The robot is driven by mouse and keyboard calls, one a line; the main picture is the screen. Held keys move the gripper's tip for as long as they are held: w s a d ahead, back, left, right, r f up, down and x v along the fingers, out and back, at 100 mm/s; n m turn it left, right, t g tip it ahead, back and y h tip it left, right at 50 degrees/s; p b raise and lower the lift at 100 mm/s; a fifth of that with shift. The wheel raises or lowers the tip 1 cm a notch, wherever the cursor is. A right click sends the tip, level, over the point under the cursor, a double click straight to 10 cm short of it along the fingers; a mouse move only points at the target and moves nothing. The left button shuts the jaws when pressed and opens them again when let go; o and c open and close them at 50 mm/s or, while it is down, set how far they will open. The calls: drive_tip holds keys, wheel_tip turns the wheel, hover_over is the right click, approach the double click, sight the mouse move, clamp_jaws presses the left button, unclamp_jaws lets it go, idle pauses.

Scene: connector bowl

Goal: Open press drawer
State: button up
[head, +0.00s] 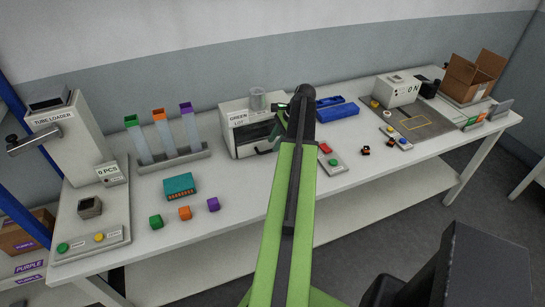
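A white boxy machine (240,138) labelled GREEN stands near the middle of the bench, with a clear cup (258,99) on top. Its front has a dark panel, which may be the press drawer; whether it is shut or partly out I cannot tell, as my arm covers its right side. My green arm (292,215) reaches up from the bottom of the head view, its dark wrist beside the machine's right edge. Part of my gripper (275,134) shows left of the arm, close to the machine's front. Its fingers are mostly hidden, and contact is unclear.
A red-and-green button panel (332,160) and a blue object (337,109) lie right of my arm. Coloured tubes (163,130), a teal block (179,187) and small cubes (185,212) are left. A tube loader (68,140) stands far left, an open carton (473,76) far right.

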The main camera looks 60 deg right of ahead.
sight(272, 147)
drive_tip(key=b+x, duration=0.1)
drive_tip(key=x, duration=0.2)
drive_tip(key=shift+f+b, duration=0.2)
drive_tip(key=shift+b, duration=0.2)
drive_tip(key=shift+c, duration=0.4)
clamp_jaws()
idle(0.6)
